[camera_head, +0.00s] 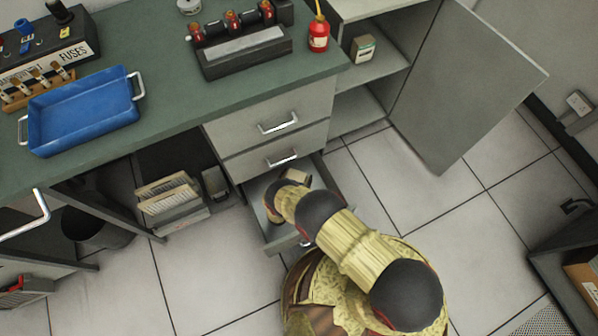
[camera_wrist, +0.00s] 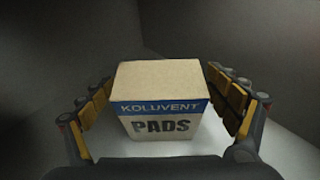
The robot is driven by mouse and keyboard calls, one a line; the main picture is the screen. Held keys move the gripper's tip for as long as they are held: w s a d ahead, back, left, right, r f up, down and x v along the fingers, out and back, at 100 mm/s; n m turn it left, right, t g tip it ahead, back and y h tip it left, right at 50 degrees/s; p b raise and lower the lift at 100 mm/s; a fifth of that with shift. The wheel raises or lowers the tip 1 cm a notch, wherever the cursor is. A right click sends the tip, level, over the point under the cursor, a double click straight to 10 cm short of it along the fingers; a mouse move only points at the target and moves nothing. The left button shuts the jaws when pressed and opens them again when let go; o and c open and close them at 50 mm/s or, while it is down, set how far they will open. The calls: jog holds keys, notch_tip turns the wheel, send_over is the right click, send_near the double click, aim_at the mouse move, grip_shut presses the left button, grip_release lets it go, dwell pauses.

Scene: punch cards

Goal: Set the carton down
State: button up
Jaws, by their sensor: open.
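A tan carton (camera_wrist: 160,112) with a blue band reading KOLUVENT and the word PADS stands upright in the wrist view. My gripper (camera_wrist: 160,80) is open, with one finger on each side of the carton. A narrow gap shows at the left finger; contact at the right one is hard to tell. The carton (camera_head: 297,176) shows only in part in the head view, behind my gripper (camera_head: 283,192), inside the pulled-out bottom drawer (camera_head: 254,212). The carton appears to rest on the grey drawer floor (camera_wrist: 185,148).
Two shut drawers (camera_head: 270,125) are above the open one. An open cabinet door (camera_head: 460,85) stands to the right, with a small box (camera_head: 363,47) on a shelf. A blue tray (camera_head: 82,108) lies on the green bench (camera_head: 170,95). Card files (camera_head: 170,200) stand left of the drawer.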

jog(key=shift+p+v, duration=0.55)
jog(key=shift+v, duration=1.65)
jog(key=shift+r, duration=0.1)
